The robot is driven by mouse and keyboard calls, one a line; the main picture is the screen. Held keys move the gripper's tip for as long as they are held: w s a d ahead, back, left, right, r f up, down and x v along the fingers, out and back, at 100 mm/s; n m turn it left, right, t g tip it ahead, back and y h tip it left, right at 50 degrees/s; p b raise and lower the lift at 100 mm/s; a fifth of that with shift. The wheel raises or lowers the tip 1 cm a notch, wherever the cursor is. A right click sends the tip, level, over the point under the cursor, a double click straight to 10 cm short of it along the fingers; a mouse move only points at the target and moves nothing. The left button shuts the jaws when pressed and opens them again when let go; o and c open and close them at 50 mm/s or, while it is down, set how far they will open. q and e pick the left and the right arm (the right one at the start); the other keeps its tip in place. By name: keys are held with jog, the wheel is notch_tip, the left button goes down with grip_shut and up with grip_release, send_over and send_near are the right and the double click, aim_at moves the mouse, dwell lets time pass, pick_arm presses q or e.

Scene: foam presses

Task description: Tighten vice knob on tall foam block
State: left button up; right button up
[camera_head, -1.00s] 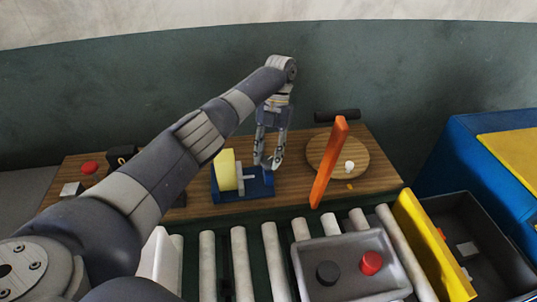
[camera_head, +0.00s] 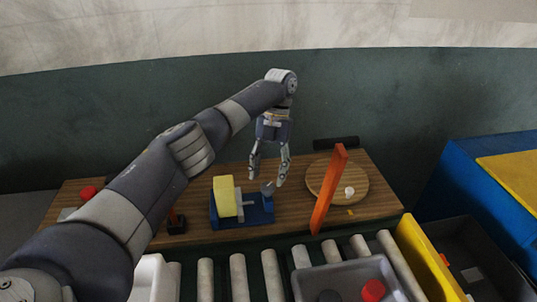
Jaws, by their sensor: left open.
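A blue vice (camera_head: 258,214) stands on the wooden bench with a tall yellow foam block (camera_head: 223,196) at its left end. A grey jaw plate (camera_head: 239,207) stands at the block's right side; I cannot tell whether it presses on the foam. A grey knob (camera_head: 267,188) is at the vice's right end, partly hidden by my gripper. My left gripper (camera_head: 265,184) points down over the right end of the vice, its fingers apart beside the knob. I cannot tell whether they touch it. My right gripper is not in view.
An orange upright panel (camera_head: 328,192) stands right of the vice, before a round wooden board (camera_head: 356,181). A roller conveyor (camera_head: 238,277) runs in front, with a grey tray (camera_head: 345,272) on it. A blue box (camera_head: 470,170) is at right.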

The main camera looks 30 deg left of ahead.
aim_at(268, 185)
pick_arm(q)
notch_tip(268, 185, up, 6)
jog(key=shift+r, duration=0.2)
jog(key=shift+s+f, duration=0.1)
dwell(0.7)
